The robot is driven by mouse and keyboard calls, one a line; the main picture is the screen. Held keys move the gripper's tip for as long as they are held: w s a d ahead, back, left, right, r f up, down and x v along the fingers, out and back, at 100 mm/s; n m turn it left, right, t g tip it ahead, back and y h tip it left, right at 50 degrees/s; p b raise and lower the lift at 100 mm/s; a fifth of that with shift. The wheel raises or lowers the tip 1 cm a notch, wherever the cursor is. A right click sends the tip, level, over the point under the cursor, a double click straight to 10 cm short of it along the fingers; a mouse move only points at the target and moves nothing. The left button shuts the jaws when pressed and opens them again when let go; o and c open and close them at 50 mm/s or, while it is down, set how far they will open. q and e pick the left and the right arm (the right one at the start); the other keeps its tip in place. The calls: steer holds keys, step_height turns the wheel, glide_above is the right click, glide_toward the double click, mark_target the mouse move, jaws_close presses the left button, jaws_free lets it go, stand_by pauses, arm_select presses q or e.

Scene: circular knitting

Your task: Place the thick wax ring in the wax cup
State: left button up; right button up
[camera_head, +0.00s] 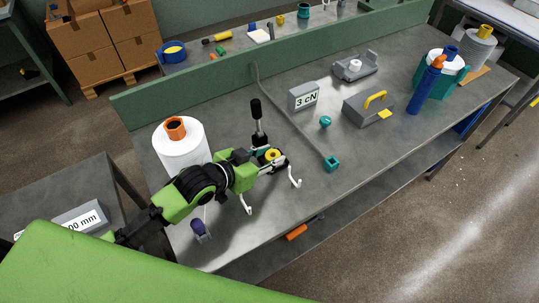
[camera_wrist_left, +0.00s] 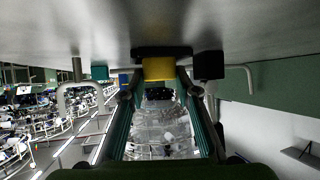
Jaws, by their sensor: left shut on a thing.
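The thick wax ring is the yellow ring (camera_head: 273,154) near the table's front left; in the left wrist view it shows as a yellow block (camera_wrist_left: 159,69). My left gripper (camera_head: 269,160) is shut on it, a finger at each side. A dark round piece (camera_wrist_left: 161,51), which looks like the wax cup, is directly at the ring's table side in the left wrist view. The ring is at or just over it; I cannot tell whether it is seated. My right gripper is not in view.
A black-topped post (camera_head: 256,112) stands close behind the gripper. White hooks (camera_head: 296,180) are near the front edge. A white cone (camera_head: 181,150) is left; a bent rod with a teal end (camera_head: 331,163) is right. A grey toolbox (camera_head: 368,108) stands farther right.

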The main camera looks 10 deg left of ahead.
arm_select(q)
steer(key=shift+f, duration=0.25)
steer(key=o, duration=1)
steer(key=b+v, duration=0.1)
steer(key=v, duration=1.1)
steer(key=shift+d, duration=0.1)
